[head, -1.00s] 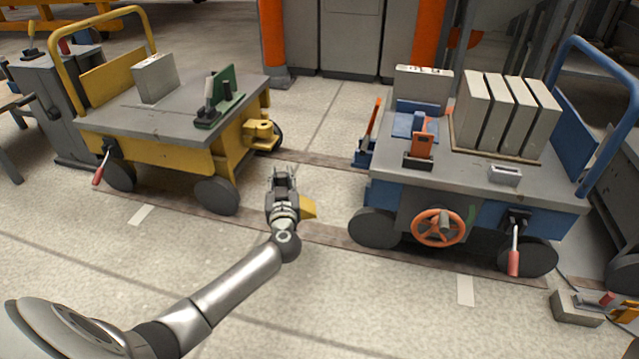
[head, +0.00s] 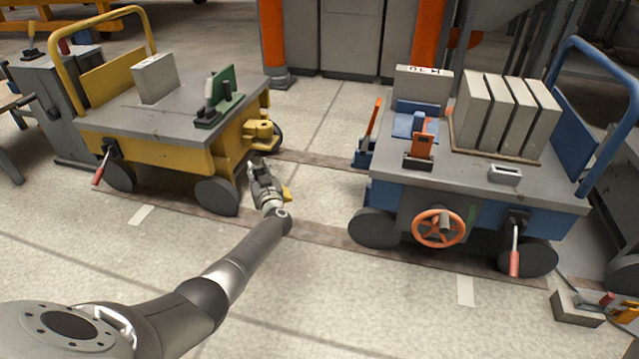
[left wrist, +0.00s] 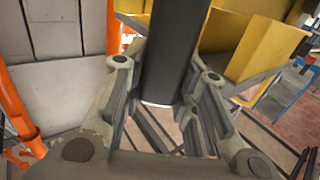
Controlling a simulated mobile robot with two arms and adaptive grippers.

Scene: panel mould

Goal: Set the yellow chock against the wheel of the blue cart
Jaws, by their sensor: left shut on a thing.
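My left gripper (head: 259,174) is above the floor between the two carts, close to the yellow cart's near right corner. It is shut on the yellow chock (head: 287,194), mostly hidden behind the gripper. In the left wrist view, the fingers (left wrist: 166,80) close around a dark round bar, seemingly the chock's handle; yellow plates beside it may be the chock's body. The blue cart (head: 480,190) stands at right. Its near left wheel (head: 377,228) is clear of the chock, with a floor gap between. Its near right wheel (head: 528,258) also shows. My right gripper is out of view.
The yellow cart (head: 150,152) stands at left, its hitch (head: 260,134) near my gripper. The blue cart carries grey panels (head: 505,115), an orange handwheel (head: 438,228) and a red-handled lever (head: 514,250). A box (head: 577,306) lies at lower right. Floor between the carts is free.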

